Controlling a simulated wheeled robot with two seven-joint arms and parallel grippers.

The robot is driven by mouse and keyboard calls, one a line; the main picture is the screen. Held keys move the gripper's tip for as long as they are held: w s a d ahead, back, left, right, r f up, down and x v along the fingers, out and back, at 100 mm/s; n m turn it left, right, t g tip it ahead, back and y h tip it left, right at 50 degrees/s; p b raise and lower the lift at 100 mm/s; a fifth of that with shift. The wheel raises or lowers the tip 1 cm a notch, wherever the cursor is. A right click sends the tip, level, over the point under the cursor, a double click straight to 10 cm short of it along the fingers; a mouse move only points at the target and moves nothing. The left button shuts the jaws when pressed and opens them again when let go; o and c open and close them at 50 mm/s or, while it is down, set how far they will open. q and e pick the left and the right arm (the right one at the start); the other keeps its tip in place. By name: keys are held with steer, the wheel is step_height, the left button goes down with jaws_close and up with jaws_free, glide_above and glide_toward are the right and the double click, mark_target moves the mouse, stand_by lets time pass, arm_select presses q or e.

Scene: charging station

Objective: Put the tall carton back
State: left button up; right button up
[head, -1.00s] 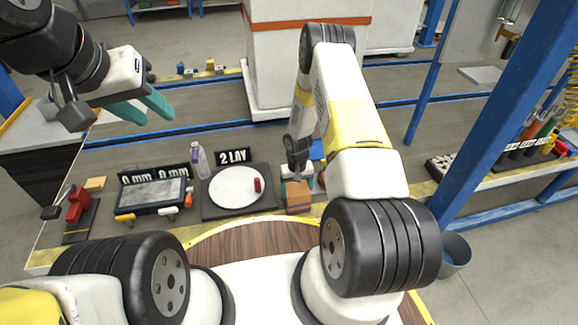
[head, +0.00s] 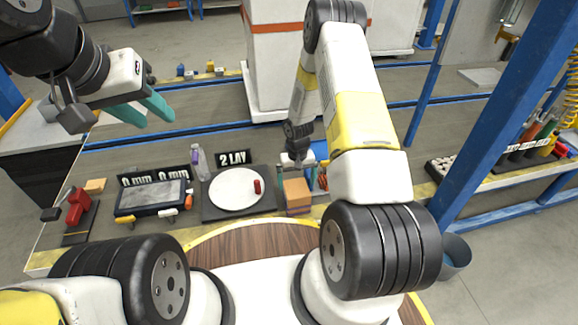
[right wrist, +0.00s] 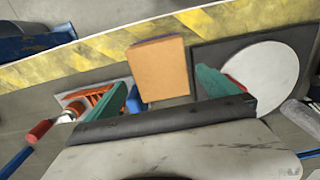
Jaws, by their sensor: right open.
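My right gripper (head: 296,170) is open just behind the carton in the head view. In the right wrist view its teal fingers (right wrist: 165,90) are spread to either side of the carton's near end; I see no grip on it. My left gripper (head: 158,117) is open and empty, raised above the left part of the table.
The white plate (head: 236,188) on a dark base carries a small red piece (head: 257,186). Left of it are a bottle (head: 201,163), a dark scale-like device (head: 152,198) and a red tool (head: 77,207). A blue post (head: 508,120) stands at right.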

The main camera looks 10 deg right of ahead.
step_height(320, 180, up, 6)
steer(key=shift+f, duration=0.25)
steer(key=s+r+t, duration=0.3)
steer(key=r, duration=2.3)
steer(key=s+a+r+t+y, duration=0.2)
steer(key=s+r+t, duration=0.1)
steer(key=s+r, duration=1.4)
steer(key=s, duration=0.4)
steer(key=shift+s+r, duration=0.15)
steer(key=shift+r, duration=0.15)
steer(key=shift+a, duration=0.1)
